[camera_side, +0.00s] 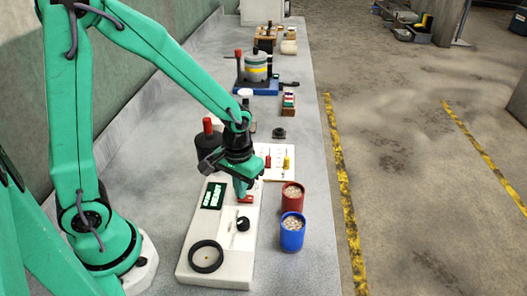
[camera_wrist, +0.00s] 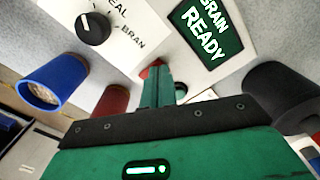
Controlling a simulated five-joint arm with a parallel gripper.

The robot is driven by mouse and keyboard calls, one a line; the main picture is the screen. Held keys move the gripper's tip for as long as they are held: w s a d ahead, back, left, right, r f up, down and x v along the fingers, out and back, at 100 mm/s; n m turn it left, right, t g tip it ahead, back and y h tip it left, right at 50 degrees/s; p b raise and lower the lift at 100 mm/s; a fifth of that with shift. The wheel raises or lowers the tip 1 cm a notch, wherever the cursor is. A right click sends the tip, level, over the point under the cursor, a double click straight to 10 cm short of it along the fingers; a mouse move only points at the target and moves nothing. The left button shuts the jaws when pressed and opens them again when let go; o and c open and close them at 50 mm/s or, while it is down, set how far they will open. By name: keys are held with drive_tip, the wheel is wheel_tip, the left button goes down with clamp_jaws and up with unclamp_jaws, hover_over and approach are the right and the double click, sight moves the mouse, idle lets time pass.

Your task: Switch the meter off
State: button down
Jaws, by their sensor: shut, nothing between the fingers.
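The meter (camera_side: 232,252) is a pale box on the bench. Its dark screen (camera_side: 212,195) shows green-white text; in the wrist view the screen (camera_wrist: 206,33) reads "GRAIN READY". A black knob (camera_side: 243,223) sits on its top and also shows in the wrist view (camera_wrist: 93,28), beside "BRAN" lettering. A black ring (camera_side: 206,257) is at its near end. A small red part (camera_side: 246,199) is at its far right. My gripper (camera_side: 240,196) is shut and empty, pointing down right at this red part. In the wrist view the fingers (camera_wrist: 157,75) partly hide the red part (camera_wrist: 149,68); I cannot tell whether they touch.
A red cup (camera_side: 292,198) and a blue cup (camera_side: 292,234), both filled with grain, stand right of the meter. A black cylinder with a red top (camera_side: 209,150) stands behind my gripper. A white card with red and yellow items (camera_side: 275,160) lies beyond.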

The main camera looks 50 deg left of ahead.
drive_tip(key=shift+f, duration=0.25)
drive_tip(key=shift+r, duration=3.5)
drive_tip(key=shift+r, duration=0.1)
drive_tip(key=s+a+r+m+t, duration=0.3)
drive_tip(key=s+r, duration=0.6)
drive_tip(key=r, duration=0.3)
drive_tip(key=shift+a+t, duration=0.45)
drive_tip(key=shift+t, duration=0.85)
drive_tip(key=shift+s, duration=0.1)
